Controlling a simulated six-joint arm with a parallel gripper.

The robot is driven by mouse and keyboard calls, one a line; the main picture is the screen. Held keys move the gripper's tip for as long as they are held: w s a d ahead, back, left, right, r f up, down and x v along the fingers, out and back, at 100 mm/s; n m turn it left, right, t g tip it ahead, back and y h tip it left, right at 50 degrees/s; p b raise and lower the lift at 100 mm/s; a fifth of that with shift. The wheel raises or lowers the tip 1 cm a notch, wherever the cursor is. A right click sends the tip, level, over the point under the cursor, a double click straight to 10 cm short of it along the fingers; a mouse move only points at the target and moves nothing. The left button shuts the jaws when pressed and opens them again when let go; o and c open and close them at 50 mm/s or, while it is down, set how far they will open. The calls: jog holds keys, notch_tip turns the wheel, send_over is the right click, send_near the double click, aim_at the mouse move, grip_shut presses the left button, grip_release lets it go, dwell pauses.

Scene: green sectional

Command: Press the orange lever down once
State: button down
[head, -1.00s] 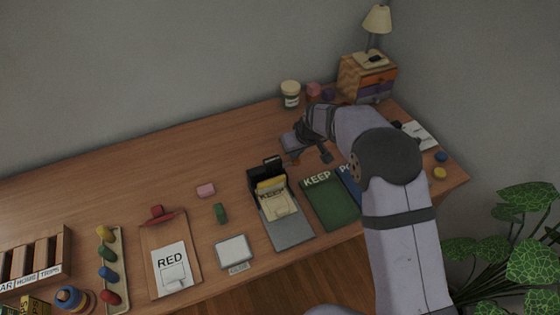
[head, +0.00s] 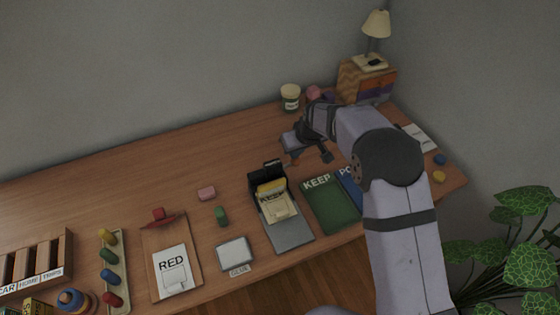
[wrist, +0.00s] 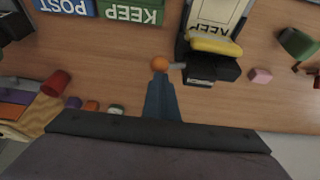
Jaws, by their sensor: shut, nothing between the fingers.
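The orange lever shows in the wrist view as an orange ball (wrist: 160,64) on a short grey rod at the side of a black device (wrist: 212,66). The device has a yellow part and a card marked KEEP in front, and it stands on the desk in the head view (head: 268,180). My gripper (wrist: 160,78) is shut and empty. Its blue-grey fingers end right at the ball in the wrist view; whether they touch it I cannot tell. In the head view my gripper is just behind and right of the device, and the lever is hard to make out there.
The green KEEP tray (head: 332,207) and blue POST tray (head: 352,190) lie right of the device. A pink block (head: 207,193) and a green block (head: 221,216) lie left of it. A jar (head: 290,97) and drawer box (head: 366,80) stand behind. The back left desk is clear.

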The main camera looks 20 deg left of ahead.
notch_tip(320, 180, up, 10)
jog(key=p, duration=0.6)
jog(key=shift+f, duration=0.2)
dwell(0.7)
jog(key=s+d+f+m+g+h, duration=0.1)
jog(key=s+d+f+g+h, duration=0.1)
jog(key=s+d+f, duration=0.5)
jog(key=s+d+f+m+g+h, duration=0.1)
jog(key=s+d+f+m+g, duration=0.1)
jog(key=s+d, duration=0.6)
jog(key=s+d+r+m+g+h, duration=0.1)
jog(key=s+d+r+m+g, duration=0.35)
jog(key=s+d, duration=1.05)
jog(key=w+d+r+m+t, duration=0.1)
jog(key=w+d+r+t, duration=0.1)
jog(key=d+r+t, duration=0.2)
notch_tip(320, 180, up, 3)
jog(key=shift+d+t+y, duration=0.25)
jog(key=shift+t+y, duration=0.15)
jog(key=shift+t, duration=0.25)
